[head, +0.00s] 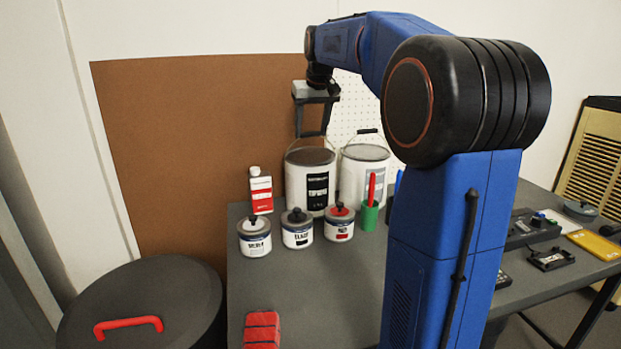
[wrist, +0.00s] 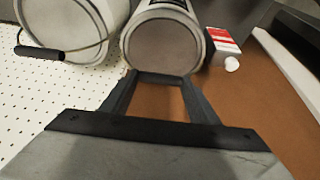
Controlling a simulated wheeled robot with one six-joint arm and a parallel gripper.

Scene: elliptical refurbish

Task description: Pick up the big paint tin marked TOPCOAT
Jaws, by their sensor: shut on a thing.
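A big white paint tin (head: 296,185) with a grey lid and a black label stands at the back of the bench, its label too small to read. My gripper (head: 312,135) points down directly above it, at the top of its raised wire handle. In the wrist view, my gripper (wrist: 160,76) has a dark handle grip between its fingertips, beside the tin's lid (wrist: 163,48). A second big white tin (head: 350,182) with a pale lid stands just right of it; its handle grip (wrist: 40,52) hangs free. I cannot tell whether the held tin is off the bench.
Small tins (head: 298,230) stand in front, a red-and-white can (head: 261,190) to the left. A green cup (head: 369,215) stands to the right. A brown board (head: 190,150) and white pegboard (head: 350,110) are close behind. The front of the bench (head: 320,290) has free room.

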